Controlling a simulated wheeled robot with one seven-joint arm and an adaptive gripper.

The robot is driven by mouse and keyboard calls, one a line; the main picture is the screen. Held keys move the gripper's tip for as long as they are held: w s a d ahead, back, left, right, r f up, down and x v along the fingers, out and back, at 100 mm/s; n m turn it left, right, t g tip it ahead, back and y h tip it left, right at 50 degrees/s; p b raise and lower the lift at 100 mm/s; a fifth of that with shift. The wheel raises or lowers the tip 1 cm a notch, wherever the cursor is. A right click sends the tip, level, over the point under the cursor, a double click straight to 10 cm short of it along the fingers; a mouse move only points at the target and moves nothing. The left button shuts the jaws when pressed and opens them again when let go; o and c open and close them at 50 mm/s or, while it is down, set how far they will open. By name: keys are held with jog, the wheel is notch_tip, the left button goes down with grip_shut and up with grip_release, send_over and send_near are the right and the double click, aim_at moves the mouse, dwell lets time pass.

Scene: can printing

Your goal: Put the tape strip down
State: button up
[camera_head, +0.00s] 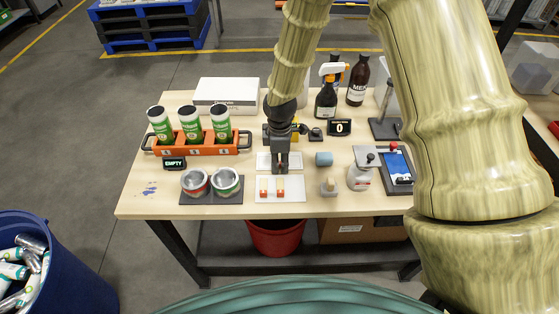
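My gripper (281,168) points straight down over the table's middle, between a small white plate (263,161) and a larger white plate (294,195) nearer the front edge. Its fingers look close together, but they are too small and dark to tell whether they hold anything. I cannot make out a tape strip for certain. Two small pieces with orange-red and pale parts, a left one (264,193) and a right one (280,187), are on the front plate. The right one is just below my fingertips in the picture; contact cannot be told.
An orange rack (196,149) with three green-and-white cans stands left, behind two open cans on a dark tray (211,198). A blue cylinder (324,159), a stamp (329,186) and a blue-screened device (396,168) stand right. Bottles (357,82) stand at the back.

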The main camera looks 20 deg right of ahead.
aim_at(280, 162)
notch_tip(280, 162, up, 12)
jog(key=b, duration=0.3)
jog(key=shift+r+b, duration=0.15)
jog(key=shift+b, duration=0.25)
dwell(0.4)
dwell(0.5)
